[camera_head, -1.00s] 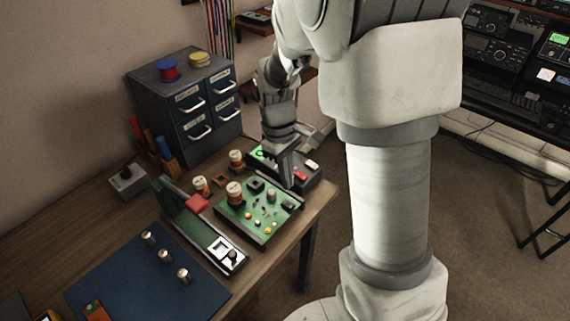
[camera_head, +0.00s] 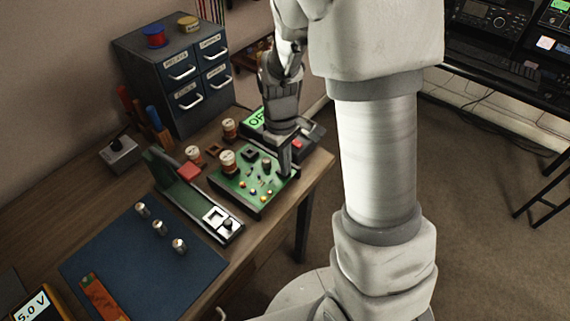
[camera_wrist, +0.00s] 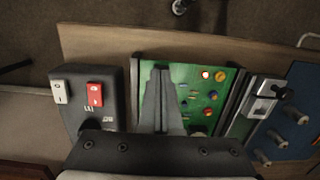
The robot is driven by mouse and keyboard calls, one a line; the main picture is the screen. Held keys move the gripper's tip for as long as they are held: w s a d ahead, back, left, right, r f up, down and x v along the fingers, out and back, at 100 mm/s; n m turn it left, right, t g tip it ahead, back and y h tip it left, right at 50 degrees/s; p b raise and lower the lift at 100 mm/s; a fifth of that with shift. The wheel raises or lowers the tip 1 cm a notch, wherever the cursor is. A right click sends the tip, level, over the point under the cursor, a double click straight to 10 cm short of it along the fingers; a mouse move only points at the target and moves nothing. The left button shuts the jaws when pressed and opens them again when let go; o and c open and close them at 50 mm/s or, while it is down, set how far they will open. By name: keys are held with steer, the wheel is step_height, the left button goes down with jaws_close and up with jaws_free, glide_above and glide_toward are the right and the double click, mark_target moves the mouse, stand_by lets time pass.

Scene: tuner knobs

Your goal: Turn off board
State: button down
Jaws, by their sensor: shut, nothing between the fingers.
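The green circuit board (camera_head: 243,183) lies near the table's front edge, with knobs, coils and small coloured parts on it. Behind it stands a dark box with a green lit display (camera_head: 257,118) starting with "OF"; the rest of the text is hidden by my gripper. A red switch (camera_head: 297,145) is on the box; the wrist view shows the red switch (camera_wrist: 95,95) beside a white switch (camera_wrist: 60,91). My gripper (camera_head: 284,170) is shut and empty, pointing down at the board's right end beside the box. In the wrist view its fingers (camera_wrist: 160,75) overlap the board (camera_wrist: 190,75); contact cannot be told.
A slide stand with a metal clamp (camera_head: 218,219) is left of the board. A blue mat (camera_head: 140,255) holds several metal knobs. A drawer cabinet (camera_head: 170,65) stands behind. A small grey box (camera_head: 120,152) is at the left. Spools stand behind the board.

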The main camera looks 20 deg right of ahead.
steer(key=shift+s+d+f+t+y+b, duration=0.25)
steer(key=shift+s+f+t+y+b, duration=0.25)
steer(key=shift+b, duration=0.55)
steer(key=shift+w+a, duration=0.1)
steer(key=shift+a, duration=0.05)
steer(key=shift+w+a+r, duration=0.1)
steer(key=shift+w+a, duration=0.35)
steer(key=shift+w, duration=0.1)
steer(key=shift+w+a+r+p, duration=0.1)
steer(key=shift+p, duration=0.2)
steer(key=shift+w+r+p, duration=0.15)
steer(key=shift+r+p, duration=0.45)
step_height(320, 180, up, 13)
steer(key=s+d+p, duration=0.1)
steer(key=p, duration=0.3)
steer(key=shift+s+d+r, duration=0.2)
steer(key=shift+s+d, duration=0.1)
steer(key=shift+s, duration=0.05)
